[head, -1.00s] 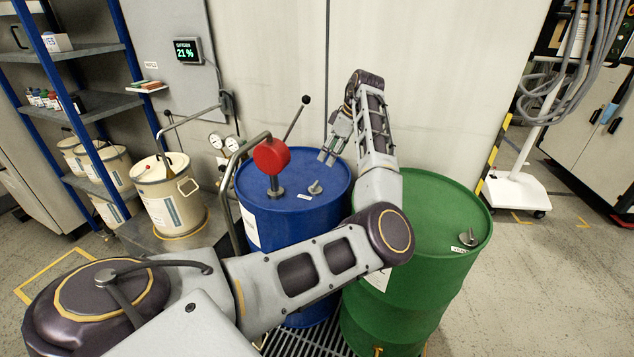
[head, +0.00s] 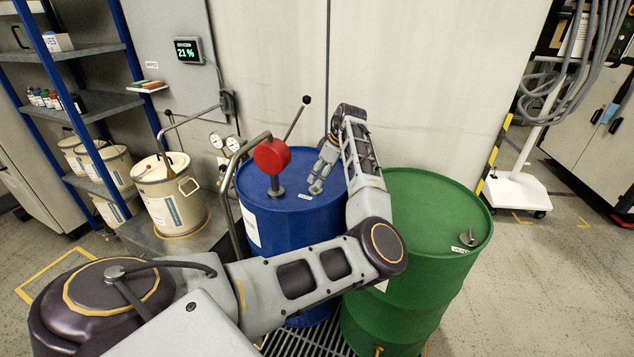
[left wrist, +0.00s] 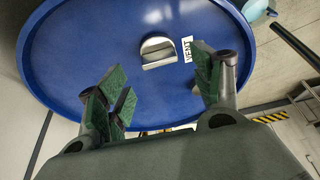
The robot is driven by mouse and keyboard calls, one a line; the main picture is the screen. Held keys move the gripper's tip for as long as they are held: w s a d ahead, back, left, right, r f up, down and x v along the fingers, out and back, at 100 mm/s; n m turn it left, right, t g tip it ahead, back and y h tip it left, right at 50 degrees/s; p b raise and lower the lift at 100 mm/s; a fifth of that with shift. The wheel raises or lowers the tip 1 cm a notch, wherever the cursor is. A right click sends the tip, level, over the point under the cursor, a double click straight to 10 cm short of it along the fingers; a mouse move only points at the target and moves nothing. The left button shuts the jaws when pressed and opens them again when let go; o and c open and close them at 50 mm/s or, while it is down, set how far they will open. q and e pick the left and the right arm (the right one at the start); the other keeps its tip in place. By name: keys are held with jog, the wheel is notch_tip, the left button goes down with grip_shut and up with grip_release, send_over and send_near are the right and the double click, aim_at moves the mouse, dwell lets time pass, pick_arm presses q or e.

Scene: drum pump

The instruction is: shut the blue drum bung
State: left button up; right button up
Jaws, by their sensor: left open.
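The blue drum (head: 290,225) stands upright with its top facing up. Its bung (left wrist: 158,52), a silver cap with a raised grip, sits on the lid beside a white label reading VENT (left wrist: 187,49). In the head view my gripper covers the bung. My left gripper (head: 317,184) is over the right part of the blue lid. In the left wrist view the green-padded fingers of the left gripper (left wrist: 165,88) are spread apart and empty, with the bung ahead of and between them, apart from both. My right gripper is not in view.
A red-headed pump (head: 271,156) with a lever rises from the blue lid, left of my gripper. A green drum (head: 420,235) with its own bung (head: 468,238) stands close on the right. A wall is behind; shelving (head: 95,105) and cream pails (head: 168,190) stand left.

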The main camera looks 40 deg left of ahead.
aim_at(317, 189)
pick_arm(q)
jog(key=shift+x, duration=2)
jog(key=c, duration=1)
